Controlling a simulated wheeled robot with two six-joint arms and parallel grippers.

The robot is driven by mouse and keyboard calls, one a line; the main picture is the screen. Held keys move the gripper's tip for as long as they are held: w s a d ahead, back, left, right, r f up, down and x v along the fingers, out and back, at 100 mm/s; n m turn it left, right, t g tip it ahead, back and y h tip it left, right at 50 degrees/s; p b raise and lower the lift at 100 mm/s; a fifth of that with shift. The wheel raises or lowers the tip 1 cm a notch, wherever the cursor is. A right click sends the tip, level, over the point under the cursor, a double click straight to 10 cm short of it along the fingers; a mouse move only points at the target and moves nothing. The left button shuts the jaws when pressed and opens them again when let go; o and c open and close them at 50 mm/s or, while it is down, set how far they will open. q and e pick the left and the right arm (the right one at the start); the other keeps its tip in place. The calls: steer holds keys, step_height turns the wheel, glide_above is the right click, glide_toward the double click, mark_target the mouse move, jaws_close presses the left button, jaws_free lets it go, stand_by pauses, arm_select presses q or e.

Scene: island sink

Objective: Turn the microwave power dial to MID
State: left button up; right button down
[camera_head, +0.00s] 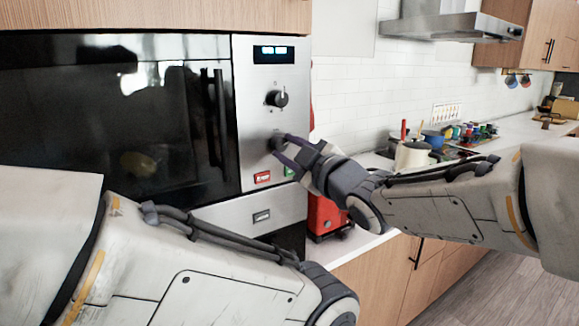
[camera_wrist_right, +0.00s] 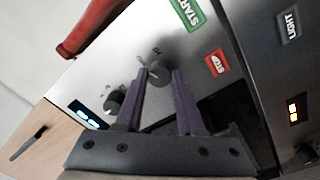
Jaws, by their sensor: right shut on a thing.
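The microwave (camera_head: 120,130) is built into the wood cabinet, with a steel control panel on its right side. The panel has an upper black dial (camera_head: 278,98) and a lower black dial (camera_head: 276,142), partly hidden by my right gripper (camera_head: 284,149). In the right wrist view, my right gripper (camera_wrist_right: 160,76) is shut on the lower dial (camera_wrist_right: 158,71), one purple finger on each side. The upper dial (camera_wrist_right: 114,102) is free, to the left of the fingers there. The dial markings are too small to read. My left arm crosses the lower left; its gripper is out of view.
A red STOP button (camera_head: 262,177) and green START button (camera_head: 289,171) sit just below the held dial. A lit display (camera_head: 273,54) is at the panel's top. A red appliance (camera_head: 325,215) stands close by on the counter. A pot (camera_head: 411,154) is farther back.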

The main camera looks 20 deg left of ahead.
steer(key=shift+n+b, duration=0.7)
steer(key=c, duration=0.5)
jaws_free()
steer(key=b+v, duration=0.1)
steer(key=v, duration=0.9)
steer(key=shift+s+d, duration=0.15)
steer(key=shift+d, duration=0.1)
steer(key=shift+f, duration=0.1)
